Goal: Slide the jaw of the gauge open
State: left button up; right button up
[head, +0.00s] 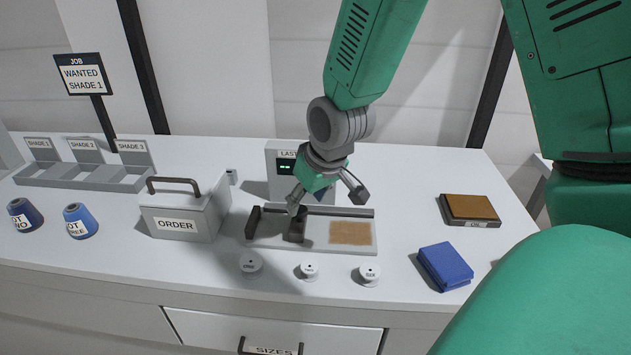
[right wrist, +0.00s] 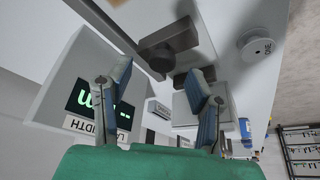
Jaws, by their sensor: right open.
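The gauge (head: 314,243) is a flat grey plate with a rail along its back, lying on the white bench. A dark end block (head: 252,222) stands at its left end, and a dark jaw block (head: 296,228) sits a little to its right with a gap between them. My right gripper (head: 328,199) is open above the plate, its left finger close to the jaw block; I cannot tell whether they touch. In the right wrist view the open fingers (right wrist: 158,72) point towards a dark block (right wrist: 168,44) of the gauge. My left gripper is out of view.
A display box (head: 284,160) stands behind the gauge. The ORDER box (head: 176,224) is close on its left. Several white knobs (head: 309,271) line its front. A blue block (head: 446,265) and an oil pad (head: 470,208) lie to the right, with clear bench between.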

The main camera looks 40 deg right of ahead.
jog(key=v, duration=0.7)
jog(key=shift+s+d+r, duration=0.2)
jog(key=shift+s+d, duration=0.1)
jog(key=shift+d, duration=0.1)
jog(key=shift+a, duration=0.25)
